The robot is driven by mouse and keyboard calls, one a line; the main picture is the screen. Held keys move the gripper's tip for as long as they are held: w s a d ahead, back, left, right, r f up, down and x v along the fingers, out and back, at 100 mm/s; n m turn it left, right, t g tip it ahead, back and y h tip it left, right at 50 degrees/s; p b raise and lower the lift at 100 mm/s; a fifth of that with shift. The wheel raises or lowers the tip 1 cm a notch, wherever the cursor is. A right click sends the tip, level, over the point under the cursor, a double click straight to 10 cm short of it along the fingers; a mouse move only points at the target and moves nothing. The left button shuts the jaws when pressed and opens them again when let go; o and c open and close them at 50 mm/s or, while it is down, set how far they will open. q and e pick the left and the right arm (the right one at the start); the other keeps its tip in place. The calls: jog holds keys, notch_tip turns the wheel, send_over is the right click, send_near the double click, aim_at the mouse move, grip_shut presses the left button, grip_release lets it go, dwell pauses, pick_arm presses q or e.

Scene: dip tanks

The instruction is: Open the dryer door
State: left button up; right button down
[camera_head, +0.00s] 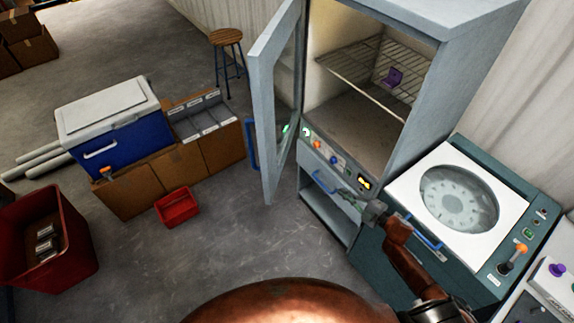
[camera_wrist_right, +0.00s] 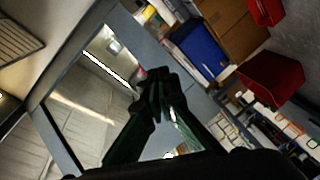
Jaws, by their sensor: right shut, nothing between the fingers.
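The dryer (camera_head: 480,30) is a grey cabinet at the top right of the head view. Its framed glass door (camera_head: 268,100) stands wide open, swung out to the left, with a blue handle (camera_head: 252,143) on its outer side. My right gripper (camera_head: 345,194) is in front of the dryer's control panel, right of the door and apart from the handle. In the right wrist view its fingers (camera_wrist_right: 158,88) are shut and empty, in front of the door's glass and frame (camera_wrist_right: 138,38). My left gripper is not in view.
Inside the dryer is a wire rack (camera_head: 350,62) with a purple item (camera_head: 394,76). A teal machine with a round window (camera_head: 458,197) stands right. Left are a blue cooler (camera_head: 115,140), cardboard boxes, red bins (camera_head: 177,207) and a stool (camera_head: 227,38). Open floor lies between.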

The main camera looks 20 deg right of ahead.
jog(key=a+r+n+g+y+p, duration=0.1)
jog(key=a+r+n+y, duration=0.25)
jog(key=r, duration=0.35)
jog(key=a+r+n+g+y, duration=0.1)
jog(key=a+r+n+y, duration=0.2)
jog(key=r, duration=0.5)
jog(key=n+g+y, duration=0.2)
jog(key=n+g, duration=0.2)
jog(key=n, duration=0.2)
send_near(268, 166)
jog(key=p+x, duration=0.3)
jog(key=p, duration=0.2)
jog(key=shift+w+a, duration=0.25)
jog(key=shift+a, duration=0.05)
jog(key=shift+f, duration=0.1)
jog(key=shift+a, duration=0.15)
